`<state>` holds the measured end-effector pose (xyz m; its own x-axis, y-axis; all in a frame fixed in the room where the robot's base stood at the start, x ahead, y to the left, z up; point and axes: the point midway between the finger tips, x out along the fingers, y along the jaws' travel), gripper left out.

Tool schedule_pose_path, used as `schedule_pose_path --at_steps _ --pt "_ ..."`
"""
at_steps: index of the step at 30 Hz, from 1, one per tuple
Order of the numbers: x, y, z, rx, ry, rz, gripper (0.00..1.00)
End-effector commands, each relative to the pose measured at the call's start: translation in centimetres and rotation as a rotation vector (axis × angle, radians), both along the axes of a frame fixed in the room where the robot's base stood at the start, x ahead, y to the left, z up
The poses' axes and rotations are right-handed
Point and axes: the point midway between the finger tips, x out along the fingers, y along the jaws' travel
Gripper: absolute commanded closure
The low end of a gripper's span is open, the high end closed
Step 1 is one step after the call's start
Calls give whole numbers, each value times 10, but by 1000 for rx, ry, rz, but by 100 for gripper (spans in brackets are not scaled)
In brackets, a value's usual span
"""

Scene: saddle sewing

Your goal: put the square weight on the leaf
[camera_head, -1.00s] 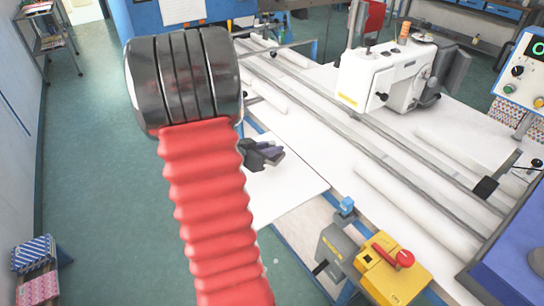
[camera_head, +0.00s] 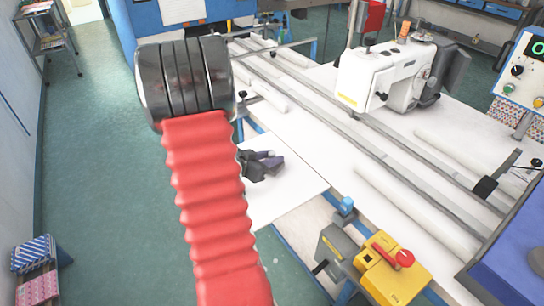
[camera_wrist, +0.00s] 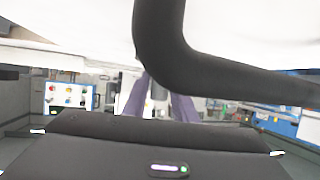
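A white flat panel (camera_head: 285,200), which looks like the leaf, juts from the near left side of the sewing table in the head view. My gripper (camera_head: 272,160) shows beside my red arm, over this panel. Its height above the panel is unclear, and my arm hides part of it. In the wrist view, the two purple-grey fingers of my gripper (camera_wrist: 160,100) stand apart with background between them. A dark curved bar crosses in front and hides part of the fingers. I cannot make out the square weight in either view.
A white sewing machine (camera_head: 385,75) stands on the table behind long metal rails (camera_head: 340,120). A yellow box with a red button (camera_head: 392,270) sits at the table's near edge. A blue-and-white control panel (camera_head: 522,70) is at right.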

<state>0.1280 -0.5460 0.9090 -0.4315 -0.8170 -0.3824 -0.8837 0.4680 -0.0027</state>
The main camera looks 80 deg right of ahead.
Motion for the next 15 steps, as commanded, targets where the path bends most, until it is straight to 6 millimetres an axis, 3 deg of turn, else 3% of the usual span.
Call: schedule_pose_path --at_steps 5,15 --pt "0 0 0 0 0 0 62" --pt "0 0 2 0 0 0 62"
